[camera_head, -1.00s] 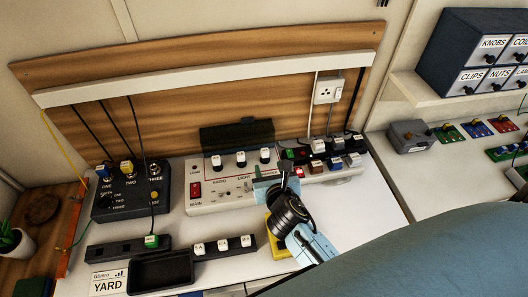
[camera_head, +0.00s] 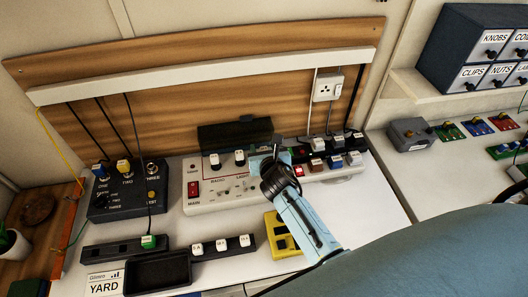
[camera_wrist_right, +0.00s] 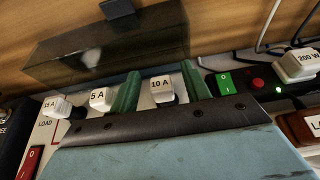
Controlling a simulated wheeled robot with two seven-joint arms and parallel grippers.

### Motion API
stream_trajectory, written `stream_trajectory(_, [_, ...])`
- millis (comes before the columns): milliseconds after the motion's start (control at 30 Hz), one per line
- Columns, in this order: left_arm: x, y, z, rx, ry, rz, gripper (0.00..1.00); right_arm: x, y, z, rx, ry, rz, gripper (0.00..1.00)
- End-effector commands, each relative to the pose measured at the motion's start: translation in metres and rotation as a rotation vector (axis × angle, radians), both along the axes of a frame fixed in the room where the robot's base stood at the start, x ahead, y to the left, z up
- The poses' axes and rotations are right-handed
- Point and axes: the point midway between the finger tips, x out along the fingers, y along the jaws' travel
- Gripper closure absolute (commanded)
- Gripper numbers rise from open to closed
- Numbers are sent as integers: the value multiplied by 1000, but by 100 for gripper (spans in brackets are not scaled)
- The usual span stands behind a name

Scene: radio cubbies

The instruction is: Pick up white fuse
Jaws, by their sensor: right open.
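Three white fuses sit in a row along the back of the white radio panel (camera_head: 205,207). In the wrist view they read 15 A (camera_wrist_right: 57,107), 5 A (camera_wrist_right: 101,98) and 10 A (camera_wrist_right: 162,90). My right gripper (camera_wrist_right: 160,82) is open, with one green finger on each side of the 10 A fuse; I cannot tell whether they touch it. In the head view the right gripper (camera_head: 268,160) hides that fuse, while the other two (camera_head: 214,160) (camera_head: 239,157) show to its left. More white fuses (camera_head: 221,243) stand in the front black rack. My left gripper is not in view.
A dark open lid (camera_head: 235,133) stands behind the fuses. Coloured switches and plugs (camera_head: 317,164) are close on the right. A yellow device (camera_head: 280,238) and a black tray (camera_head: 157,272) lie in front. A black box with knobs (camera_head: 127,190) is on the left.

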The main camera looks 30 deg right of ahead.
Motion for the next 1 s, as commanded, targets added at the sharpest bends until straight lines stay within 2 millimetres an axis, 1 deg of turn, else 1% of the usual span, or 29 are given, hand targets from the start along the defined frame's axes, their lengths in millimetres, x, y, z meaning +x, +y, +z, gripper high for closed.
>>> stream_trajectory(33, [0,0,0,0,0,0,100,0,0,0,0,0,0,53])
stream_trajectory(67, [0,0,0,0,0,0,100,0,0,0,0,0,0,55])
stream_trajectory(400, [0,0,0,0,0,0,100,-1,0,0,0,0,0,100])
stream_trajectory(667, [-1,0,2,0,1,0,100,0,0,3,-1,-1,0,100])
stream_trajectory(767, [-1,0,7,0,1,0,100,0,-1,15,-2,-3,-1,100])
stream_trajectory(1000, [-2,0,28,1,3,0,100,0,-1,65,-4,-4,1,100])
